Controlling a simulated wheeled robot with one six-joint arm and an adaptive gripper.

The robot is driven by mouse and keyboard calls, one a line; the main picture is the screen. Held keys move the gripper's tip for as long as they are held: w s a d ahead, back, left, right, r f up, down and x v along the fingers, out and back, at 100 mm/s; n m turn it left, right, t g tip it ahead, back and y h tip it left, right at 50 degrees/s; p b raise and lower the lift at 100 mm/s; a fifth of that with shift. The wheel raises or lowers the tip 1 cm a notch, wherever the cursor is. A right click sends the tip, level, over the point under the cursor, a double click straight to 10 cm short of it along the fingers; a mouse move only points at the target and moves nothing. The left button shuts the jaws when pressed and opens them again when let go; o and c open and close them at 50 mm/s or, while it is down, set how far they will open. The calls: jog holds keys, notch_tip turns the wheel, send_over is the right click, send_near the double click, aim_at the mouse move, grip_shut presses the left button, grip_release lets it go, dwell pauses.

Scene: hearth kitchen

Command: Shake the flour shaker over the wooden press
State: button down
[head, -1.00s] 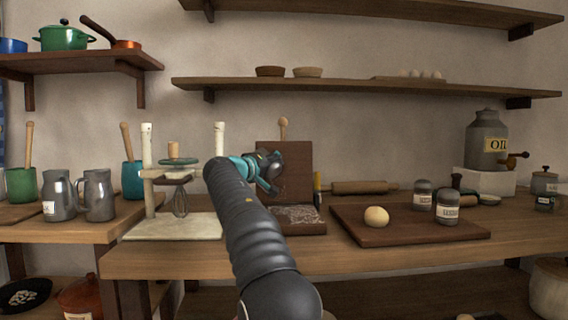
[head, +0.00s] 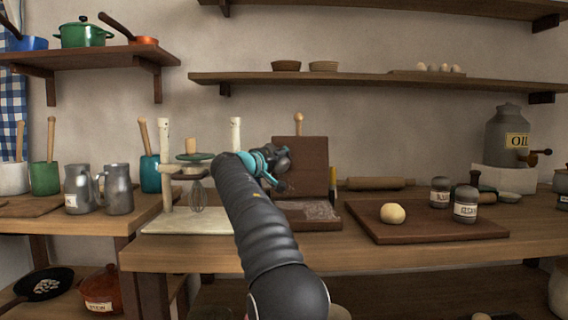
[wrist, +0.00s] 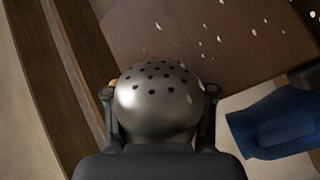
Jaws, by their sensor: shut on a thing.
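The flour shaker (wrist: 158,105) has a metal dome top with dark holes and fills the middle of the wrist view. My gripper (wrist: 160,92) is shut on it, one finger on each side. In the head view my gripper (head: 280,172) is in front of the raised lid of the wooden press (head: 310,158); the shaker is hard to make out there. The press's low base (head: 318,212) carries a whitish, floury patch. White flecks show against brown wood in the wrist view.
A stand with a whisk (head: 198,195) is close on the left. The front counter strip is clear.

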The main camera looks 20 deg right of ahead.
aim_at(284, 163)
jog(key=shift+s+a+f+b, duration=0.1)
jog(key=shift+s+a+b, duration=0.15)
jog(key=shift+s+b, duration=0.7)
jog(key=shift+s+a+b, duration=0.25)
jog(key=shift+s+b, duration=0.55)
jog(key=shift+b, duration=0.1)
jog(key=shift+s+a+f+b, duration=0.1)
jog(key=shift+s+a+b, duration=0.15)
jog(key=shift+s+b, duration=0.7)
jog(key=s+b, duration=0.1)
jog(key=s, duration=0.1)
jog(key=shift+s+a+r+b, duration=0.2)
jog(key=shift+s+a+b, duration=0.1)
jog(key=shift+a+b, duration=0.1)
